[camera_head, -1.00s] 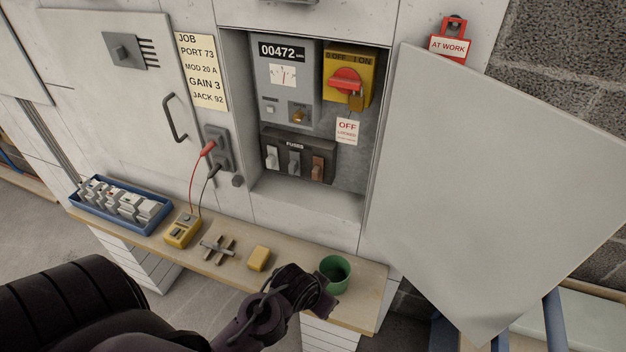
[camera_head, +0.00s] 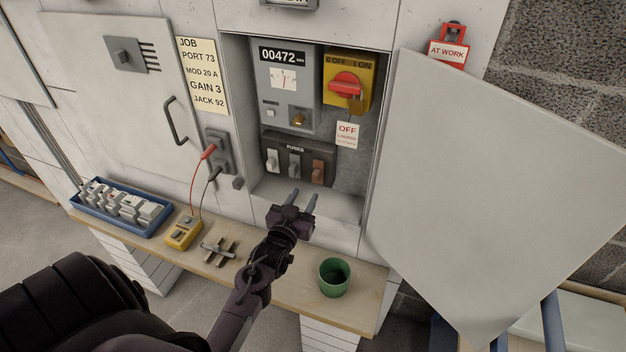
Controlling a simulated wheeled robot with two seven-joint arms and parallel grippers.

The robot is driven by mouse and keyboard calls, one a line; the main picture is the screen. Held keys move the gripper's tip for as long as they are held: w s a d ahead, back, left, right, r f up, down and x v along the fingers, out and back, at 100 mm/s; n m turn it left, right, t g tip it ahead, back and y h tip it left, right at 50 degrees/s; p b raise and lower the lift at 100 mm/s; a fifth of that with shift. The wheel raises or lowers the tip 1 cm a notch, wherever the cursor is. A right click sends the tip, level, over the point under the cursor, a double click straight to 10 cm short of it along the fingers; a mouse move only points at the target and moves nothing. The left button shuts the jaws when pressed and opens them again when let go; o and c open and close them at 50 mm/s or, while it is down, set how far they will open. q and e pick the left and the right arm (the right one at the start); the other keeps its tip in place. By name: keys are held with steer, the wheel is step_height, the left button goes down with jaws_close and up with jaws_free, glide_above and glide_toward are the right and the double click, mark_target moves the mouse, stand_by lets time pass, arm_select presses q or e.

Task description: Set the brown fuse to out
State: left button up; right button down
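The brown fuse (camera_head: 318,172) sits at the right end of the black fuse block (camera_head: 297,149) in the open recess, beside a grey and a white fuse. My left gripper (camera_head: 304,200) is just in front of the recess, below the fuses and apart from them. Its two fingers point up toward the fuse block with a gap between them, and nothing shows between them. The brown fuse is in full view. My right gripper is not in view.
A yellow panel with a red switch (camera_head: 346,84), padlock and OFF tag (camera_head: 347,134) is above right. The open door (camera_head: 490,190) stands to the right. The shelf holds a green cup (camera_head: 334,277), a yellow meter (camera_head: 183,232) and a blue tray (camera_head: 78,203).

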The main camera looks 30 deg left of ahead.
mark_target(315, 177)
arm_select(q)
steer(key=x, duration=0.7)
steer(key=shift+w+a+p, duration=0.15)
steer(key=shift+w+p, duration=0.2)
jaws_close()
